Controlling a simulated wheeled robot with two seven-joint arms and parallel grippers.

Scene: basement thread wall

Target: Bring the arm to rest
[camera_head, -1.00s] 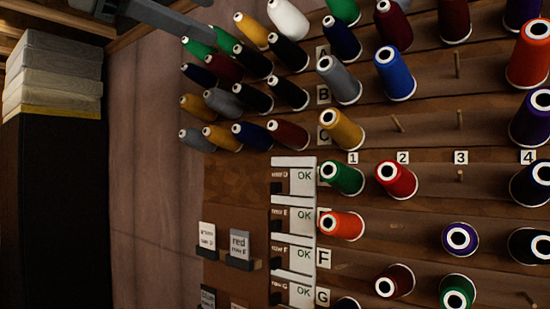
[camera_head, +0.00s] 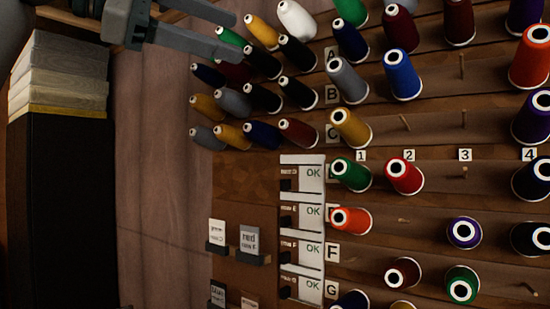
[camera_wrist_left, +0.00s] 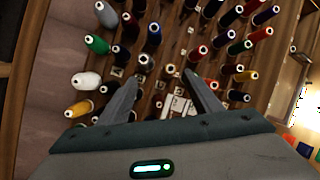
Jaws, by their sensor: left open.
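My left gripper (camera_head: 232,34) comes in at the top left of the head view, in front of the upper end of the thread wall. Its two fingers are apart with nothing between them. In the left wrist view the open fingers (camera_wrist_left: 160,92) point toward the wall of thread cones, and no cone is between the fingertips at close range. My right gripper is not in view.
Many coloured thread cones (camera_head: 400,75) stick out from the wooden peg wall (camera_head: 430,125). OK cards (camera_head: 311,217) and small label cards in holders (camera_head: 250,240) sit lower left. A dark cabinet (camera_head: 60,210) with stacked sheets (camera_head: 60,75) stands at left.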

